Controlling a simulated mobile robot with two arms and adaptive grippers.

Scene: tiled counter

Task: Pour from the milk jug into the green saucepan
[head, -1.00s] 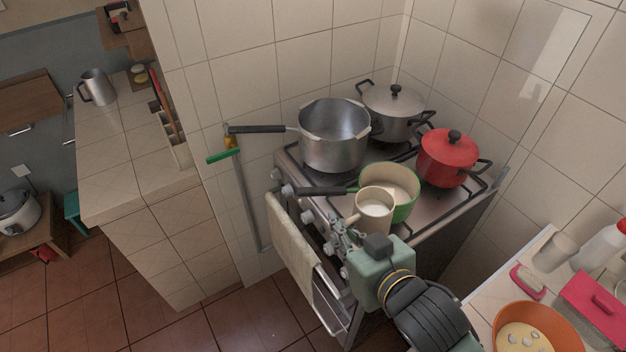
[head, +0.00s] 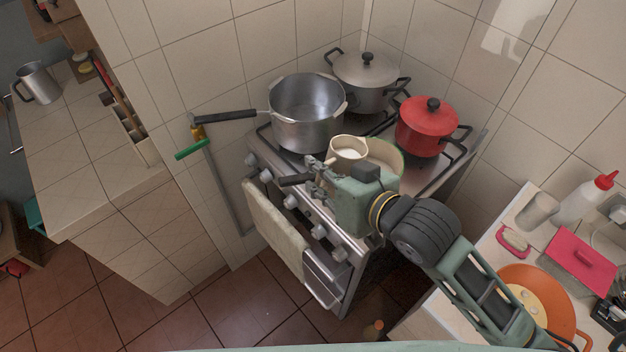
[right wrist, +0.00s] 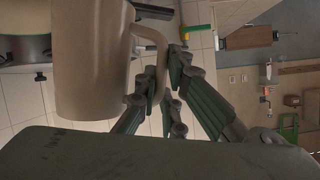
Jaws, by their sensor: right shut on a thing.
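The cream milk jug (head: 349,146) is held near the front of the stove, with white milk showing inside its rim. My right gripper (head: 322,168) is shut on the jug's handle; the right wrist view shows the fingers (right wrist: 167,88) around the handle beside the jug body (right wrist: 92,60). The green saucepan (head: 388,158) sits on the stove behind the gripper, its cream inside partly showing and much of it hidden by the jug and gripper. The jug looks close to upright, in front of and beside the saucepan in the head view. My left gripper is not in view.
A large steel pot (head: 306,112) stands left of the jug, its handle pointing left. A lidded grey pot (head: 367,82) and a red pot (head: 427,126) stand behind. An orange bowl (head: 535,290), a glass (head: 538,211) and a bottle (head: 585,200) are on the right counter.

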